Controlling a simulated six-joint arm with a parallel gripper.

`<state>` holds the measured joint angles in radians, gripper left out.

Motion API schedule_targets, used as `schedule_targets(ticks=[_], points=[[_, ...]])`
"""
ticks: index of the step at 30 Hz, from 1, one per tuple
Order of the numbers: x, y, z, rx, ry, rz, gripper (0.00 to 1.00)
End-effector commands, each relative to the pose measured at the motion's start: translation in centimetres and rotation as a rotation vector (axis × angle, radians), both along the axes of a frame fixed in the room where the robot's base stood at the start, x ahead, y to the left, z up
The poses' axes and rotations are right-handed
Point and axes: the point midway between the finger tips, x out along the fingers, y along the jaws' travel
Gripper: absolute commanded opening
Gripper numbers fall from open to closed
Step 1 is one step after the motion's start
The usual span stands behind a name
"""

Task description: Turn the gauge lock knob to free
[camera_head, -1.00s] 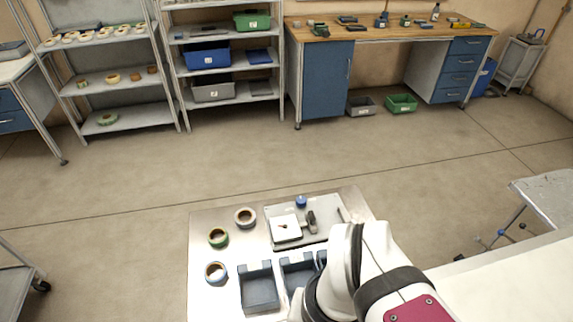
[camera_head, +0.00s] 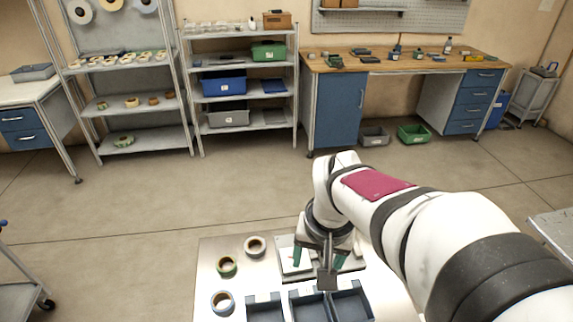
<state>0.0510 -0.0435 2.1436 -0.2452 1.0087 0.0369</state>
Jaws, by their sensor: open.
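The gauge appears to be the white square plate (camera_head: 287,264) on a grey board (camera_head: 349,276) on the table. Its lock knob is not visible, and my gripper covers much of that board. My gripper (camera_head: 326,258) hangs pointing down over the board, just right of the white plate. Its two green-padded fingers are spread wide, and I see nothing held between them. A dark grey block on the gripper blocks the view of what is below it. I cannot tell whether a finger touches anything.
Dark blue-grey trays (camera_head: 265,311) line the front. Shelves and a workbench (camera_head: 400,62) stand far behind, across open floor.

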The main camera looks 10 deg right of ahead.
Motion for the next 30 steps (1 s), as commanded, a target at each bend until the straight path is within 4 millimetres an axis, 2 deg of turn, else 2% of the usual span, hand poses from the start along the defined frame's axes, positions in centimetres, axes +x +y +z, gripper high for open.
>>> schedule_targets(ticks=[1,3,6,7,9,13,21,24,30], points=[[4.4,-1.2,-1.2,-0.033,-0.035,0.023,0.7],[9.9,-2.6,-2.8,-0.077,-0.1,0.059,0.7],[15.1,-4.0,-4.8,-0.118,-0.164,0.098,0.7],[16.0,-4.3,-5.2,-0.126,-0.177,0.106,0.7],[17.3,-4.6,-5.9,-0.136,-0.194,0.115,0.7],[18.2,-4.9,-7.9,-0.139,-0.196,0.117,0.7],[21.1,-5.6,-15.4,-0.139,-0.194,0.117,0.7],[22.0,-5.8,-17.6,-0.139,-0.196,0.117,0.7],[23.1,-6.0,-19.9,-0.139,-0.197,0.116,0.7]])
